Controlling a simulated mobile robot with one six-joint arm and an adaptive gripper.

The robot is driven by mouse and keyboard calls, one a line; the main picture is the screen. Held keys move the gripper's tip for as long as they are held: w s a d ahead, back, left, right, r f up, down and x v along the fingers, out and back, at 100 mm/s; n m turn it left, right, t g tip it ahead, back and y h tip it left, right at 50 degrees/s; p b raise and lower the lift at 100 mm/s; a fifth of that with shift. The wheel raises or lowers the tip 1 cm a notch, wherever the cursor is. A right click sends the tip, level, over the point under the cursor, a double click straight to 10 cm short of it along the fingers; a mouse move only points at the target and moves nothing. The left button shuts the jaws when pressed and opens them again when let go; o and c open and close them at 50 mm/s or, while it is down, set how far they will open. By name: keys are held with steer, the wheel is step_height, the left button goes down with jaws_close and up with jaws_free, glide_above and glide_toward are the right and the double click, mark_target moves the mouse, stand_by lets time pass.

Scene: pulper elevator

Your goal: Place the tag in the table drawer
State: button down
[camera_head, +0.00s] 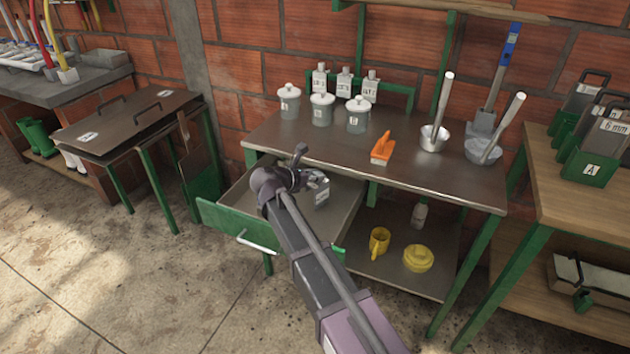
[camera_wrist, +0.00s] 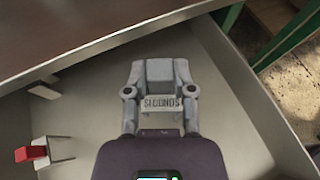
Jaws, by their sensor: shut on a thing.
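The tag (camera_wrist: 162,104) is a small pale plate reading "SECONDS" in the wrist view. My gripper (camera_wrist: 160,92) is shut on it, with a finger on each side. In the head view my gripper (camera_head: 316,180) is over the open table drawer (camera_head: 236,224), which has a green front and a grey metal inside. The drawer's bare floor (camera_wrist: 215,110) shows beneath and around the tag in the wrist view. My gripper and arm hide part of the drawer in the head view. The gap between tag and drawer floor is hard to judge.
A red and light-grey item (camera_wrist: 38,153) lies in the drawer at left. The tabletop (camera_head: 300,150) overhangs the drawer and holds lidded jars (camera_head: 322,112), an orange brush (camera_head: 382,150) and metal ladles (camera_head: 433,138).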

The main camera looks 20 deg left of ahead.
steer(key=shift+f, duration=0.15)
steer(key=shift+f, duration=0.15)
steer(key=shift+c, duration=2.3)
jaws_free()
steer(key=shift+r, duration=0.2)
steer(key=shift+s+r, duration=0.1)
steer(key=shift+s+a+r+p, duration=0.15)
steer(key=shift+s+a+p, duration=0.05)
steer(key=shift+s+p, duration=0.1)
steer(key=p+v, duration=0.4)
steer(key=v, duration=0.7)
